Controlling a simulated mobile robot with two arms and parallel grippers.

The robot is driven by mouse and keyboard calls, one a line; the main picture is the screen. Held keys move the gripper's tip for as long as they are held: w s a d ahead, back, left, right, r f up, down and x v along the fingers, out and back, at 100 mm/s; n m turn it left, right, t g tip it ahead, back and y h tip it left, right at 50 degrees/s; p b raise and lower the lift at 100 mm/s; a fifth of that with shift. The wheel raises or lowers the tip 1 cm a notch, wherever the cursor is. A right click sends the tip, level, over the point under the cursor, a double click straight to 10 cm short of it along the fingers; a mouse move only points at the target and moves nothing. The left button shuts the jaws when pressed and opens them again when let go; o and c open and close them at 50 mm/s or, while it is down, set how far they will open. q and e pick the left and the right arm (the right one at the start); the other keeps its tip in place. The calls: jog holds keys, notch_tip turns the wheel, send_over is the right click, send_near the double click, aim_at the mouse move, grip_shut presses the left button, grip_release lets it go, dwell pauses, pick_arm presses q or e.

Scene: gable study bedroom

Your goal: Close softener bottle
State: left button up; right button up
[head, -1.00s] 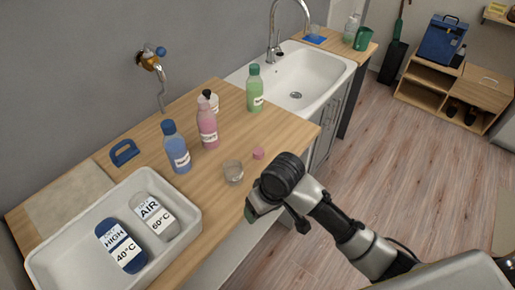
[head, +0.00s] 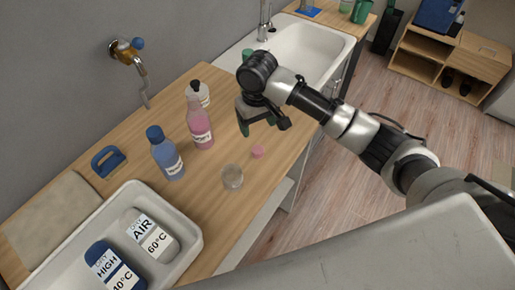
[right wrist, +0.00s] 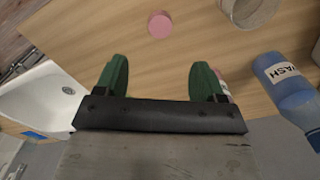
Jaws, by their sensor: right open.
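The pink bottle (head: 201,128) stands upright on the wooden counter, its neck without a cap; its label is too small to read surely. A small pink cap (head: 258,151) lies on the counter to its right, near the front edge. It also shows in the right wrist view (right wrist: 160,24). My right gripper (head: 257,122) is open and empty above the counter, right of the pink bottle and beyond the cap. Its green fingers (right wrist: 160,80) are apart in the right wrist view, where the right finger hides most of the pink bottle. My left gripper is not in view.
A blue bottle (head: 168,158), a white bottle with a black cap (head: 203,95) and a glass (head: 232,177) stand near the pink bottle. A green bottle (head: 247,54) is mostly behind my arm. The sink (head: 312,50) lies beyond; a white tray (head: 193,232) is nearer.

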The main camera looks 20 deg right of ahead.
send_over(258, 149)
notch_tip(258, 149, down, 6)
jog(key=shift+w+a+r+p, duration=0.1)
jog(key=shift+w+r+p, duration=0.05)
jog(key=shift+p, duration=0.3)
jog(key=shift+f, duration=0.2)
jog(key=f, duration=0.1)
jog(key=f+p, duration=0.1)
jog(key=f, duration=0.2)
jog(key=shift+s+f+p, duration=0.2)
jog(key=shift+s+p, duration=0.05)
jog(key=shift+p, duration=0.1)
jog(key=shift+f, duration=0.25)
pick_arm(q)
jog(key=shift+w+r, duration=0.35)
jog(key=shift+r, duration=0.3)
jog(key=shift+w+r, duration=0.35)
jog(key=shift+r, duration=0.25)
pick_arm(e)
jog(key=c, duration=1)
